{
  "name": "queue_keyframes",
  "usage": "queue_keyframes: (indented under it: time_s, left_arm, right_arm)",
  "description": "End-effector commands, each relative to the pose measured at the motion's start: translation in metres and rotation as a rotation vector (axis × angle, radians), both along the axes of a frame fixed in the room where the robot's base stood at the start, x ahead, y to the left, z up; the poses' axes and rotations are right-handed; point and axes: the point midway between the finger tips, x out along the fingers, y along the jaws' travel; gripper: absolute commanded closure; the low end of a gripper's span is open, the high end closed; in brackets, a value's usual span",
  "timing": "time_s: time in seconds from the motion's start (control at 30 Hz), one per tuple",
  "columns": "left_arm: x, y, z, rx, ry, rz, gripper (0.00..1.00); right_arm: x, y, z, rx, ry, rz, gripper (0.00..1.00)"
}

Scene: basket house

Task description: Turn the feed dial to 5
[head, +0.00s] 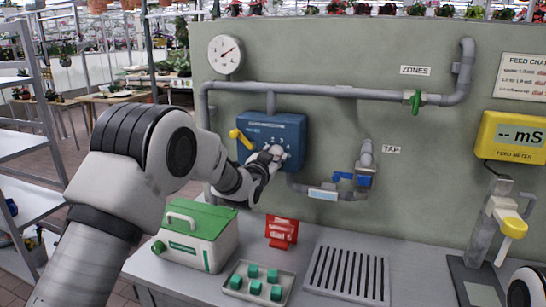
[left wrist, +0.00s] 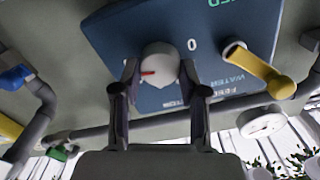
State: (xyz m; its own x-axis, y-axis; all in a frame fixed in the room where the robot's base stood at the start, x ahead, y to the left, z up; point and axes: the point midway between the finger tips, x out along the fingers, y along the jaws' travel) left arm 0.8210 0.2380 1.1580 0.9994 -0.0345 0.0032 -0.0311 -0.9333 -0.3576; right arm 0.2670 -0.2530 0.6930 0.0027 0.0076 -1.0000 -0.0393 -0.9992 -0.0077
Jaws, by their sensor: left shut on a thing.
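The feed dial is a round white-grey knob (left wrist: 158,62) with a red pointer mark, on the front of the blue doser box (head: 288,125). In the left wrist view the box (left wrist: 115,40) appears upside down, with a 0 to the right of the dial and the red mark towards the left. My left gripper (left wrist: 159,72) has one finger on each side of the dial and is shut on it. In the head view my left gripper (head: 272,157) covers most of the dial and its scale. The number at the pointer cannot be read.
A yellow lever (head: 240,138) sits at the box's left side. Pipes, a gauge (head: 226,54), a green valve (head: 414,101) and a blue tap (head: 350,178) are on the wall. A green-lidded case (head: 196,232), red card (head: 281,231) and seedling tray (head: 258,283) stand on the bench below.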

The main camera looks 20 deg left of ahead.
Motion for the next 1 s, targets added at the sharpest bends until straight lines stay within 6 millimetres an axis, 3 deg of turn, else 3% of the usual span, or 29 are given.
queue_keyframes:
  time_s: [0.07, 0.1, 0.17, 0.57, 0.67, 1.0]
  left_arm:
    - [0.001, 0.001, 0.003, 0.000, -0.006, 0.001, 0.92]
    - [0.001, 0.001, 0.002, 0.000, -0.005, 0.001, 0.54]
    - [0.001, 0.001, 0.002, -0.001, -0.005, 0.001, 0.32]
    - [-0.006, 0.000, 0.000, -0.001, 0.001, 0.000, 0.31]
    - [-0.022, 0.001, 0.000, -0.001, 0.002, 0.001, 0.31]
    - [-0.103, 0.004, -0.001, -0.002, 0.002, 0.002, 0.31]
  right_arm:
    - [0.000, 0.000, 0.000, 0.000, 0.000, 0.000, 0.60]
    - [0.000, 0.000, 0.000, 0.000, 0.000, 0.000, 0.60]
    - [0.000, 0.000, 0.000, 0.000, 0.000, 0.000, 0.60]
    - [0.000, 0.000, 0.000, 0.000, 0.000, 0.000, 0.60]
    - [0.000, 0.000, 0.000, 0.000, 0.000, 0.000, 0.60]
    - [0.000, 0.000, 0.000, 0.000, 0.000, 0.000, 0.60]
